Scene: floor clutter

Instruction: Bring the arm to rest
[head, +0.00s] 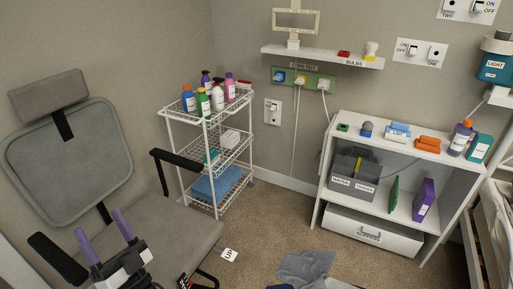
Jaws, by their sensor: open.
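My gripper (101,238) shows at the lower left in the head view. Its two purple fingers stand apart and point up and to the left, with nothing between them. It is in front of the seat of a grey office chair (70,160). I cannot tell how far it is from the chair. My wrist below the fingers is black and grey and runs off the bottom edge.
A white wire cart (207,124) holding bottles stands beyond the chair. A white shelf unit (330,187) with a drawer stands at the right. Open carpet lies between cart and shelf.

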